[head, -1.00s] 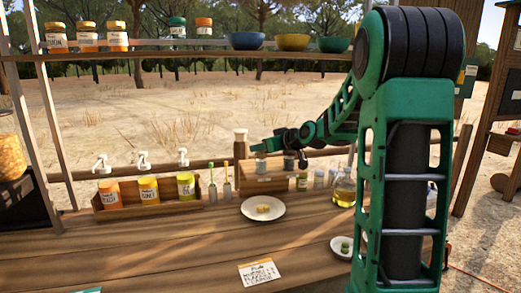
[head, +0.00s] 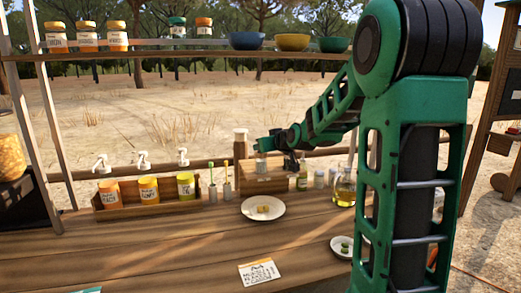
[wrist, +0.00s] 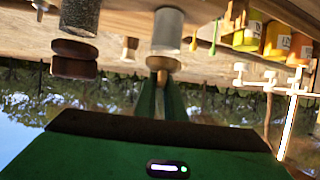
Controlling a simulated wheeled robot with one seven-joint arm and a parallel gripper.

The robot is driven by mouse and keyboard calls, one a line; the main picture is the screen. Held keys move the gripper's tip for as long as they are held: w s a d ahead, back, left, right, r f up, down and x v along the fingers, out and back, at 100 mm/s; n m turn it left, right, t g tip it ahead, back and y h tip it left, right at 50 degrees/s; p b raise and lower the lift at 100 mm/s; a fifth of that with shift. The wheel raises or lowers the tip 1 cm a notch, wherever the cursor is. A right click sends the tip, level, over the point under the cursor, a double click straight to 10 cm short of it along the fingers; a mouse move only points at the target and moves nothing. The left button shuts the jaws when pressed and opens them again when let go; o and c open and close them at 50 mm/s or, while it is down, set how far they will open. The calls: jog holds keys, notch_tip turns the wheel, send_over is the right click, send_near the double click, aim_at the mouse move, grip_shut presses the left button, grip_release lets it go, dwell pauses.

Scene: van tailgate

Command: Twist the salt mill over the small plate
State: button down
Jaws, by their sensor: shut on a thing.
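My gripper (head: 263,147) is at the back of the counter, its fingers shut on the wooden top of the salt mill. In the wrist view, which is upside down, the salt mill (wrist: 167,32) is a pale, clear-looking cylinder in line with my green fingers (wrist: 161,95). In the head view the mill (head: 262,166) is a small pale shape below the fingers, upright at the wooden box; I cannot tell whether it touches it. A smaller plate with green bits (head: 336,252) lies at right, partly behind my arm.
A dark mill with a wooden cap (wrist: 75,48) stands close beside the salt mill. The wooden box (head: 262,185), small bottles (head: 303,180) and an oil jar (head: 345,190) crowd the back. A jar rack (head: 150,203) stands left. The front counter is mostly clear around a card (head: 260,272).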

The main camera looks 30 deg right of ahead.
jog(key=shift+a+m+g+h, duration=0.1)
jog(key=shift+m+g+h, duration=0.5)
jog(key=shift+m+h, duration=1.5)
jog(key=shift+h, duration=0.4)
jog(key=c, duration=1.8)
grip_release()
jog(key=shift+c, duration=0.2)
jog(key=v, duration=1)
jog(key=shift+s, duration=0.2)
jog(key=shift+a+r, duration=0.1)
jog(key=shift+r, duration=0.05)
